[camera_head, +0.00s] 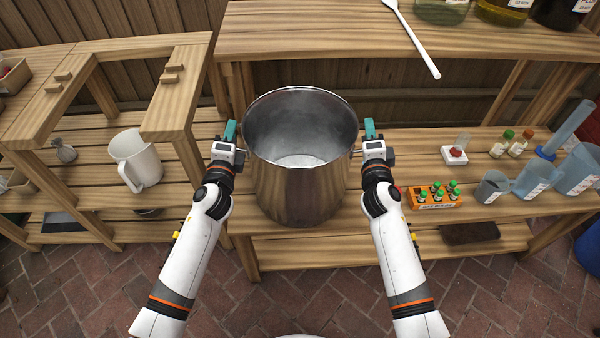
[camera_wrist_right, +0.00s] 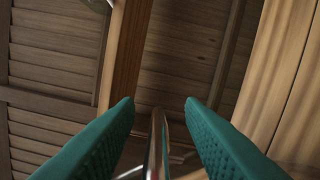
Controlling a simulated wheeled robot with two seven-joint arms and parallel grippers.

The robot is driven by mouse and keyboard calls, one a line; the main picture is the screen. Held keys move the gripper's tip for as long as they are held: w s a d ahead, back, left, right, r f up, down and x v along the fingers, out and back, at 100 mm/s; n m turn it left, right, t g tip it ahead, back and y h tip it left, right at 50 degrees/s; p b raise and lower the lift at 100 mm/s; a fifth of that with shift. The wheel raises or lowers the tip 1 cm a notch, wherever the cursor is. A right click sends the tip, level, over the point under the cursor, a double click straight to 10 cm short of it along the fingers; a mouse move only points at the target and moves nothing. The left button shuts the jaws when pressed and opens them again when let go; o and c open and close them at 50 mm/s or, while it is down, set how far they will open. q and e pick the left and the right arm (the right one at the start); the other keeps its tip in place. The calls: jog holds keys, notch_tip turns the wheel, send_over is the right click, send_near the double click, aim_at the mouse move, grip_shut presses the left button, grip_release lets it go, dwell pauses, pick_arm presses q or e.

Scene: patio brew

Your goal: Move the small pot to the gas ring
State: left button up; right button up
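A shiny steel pot (camera_head: 303,190), open at the top and empty as far as I see, is upright between my two grippers, in front of the lower wooden shelf. I cannot tell whether its base rests on the shelf. My left gripper (camera_head: 230,131) is at its left side; its finger gap is hidden. My right gripper (camera_head: 369,129) is at its right side. In the right wrist view, the teal fingers of the right gripper (camera_wrist_right: 160,108) stand apart, with a thin metal bar (camera_wrist_right: 157,145), apparently the pot's handle, between them and gaps either side. No gas ring is recognisable.
A white jug (camera_head: 137,160) stands on the slatted shelf at left. An orange rack of small bottles (camera_head: 434,196) and measuring jugs (camera_head: 537,179) are at right. Above, the upper shelf (camera_head: 330,40) holds a white spoon (camera_head: 415,40) and glass jars (camera_head: 441,10).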

pick_arm(q)
grip_shut()
pick_arm(e)
grip_shut()
dwell(1.2)
pick_arm(q)
jog(key=shift+w+r, duration=0.1)
jog(key=shift+r, duration=0.25)
pick_arm(e)
jog(key=shift+w+r, duration=0.1)
jog(key=shift+r, duration=0.2)
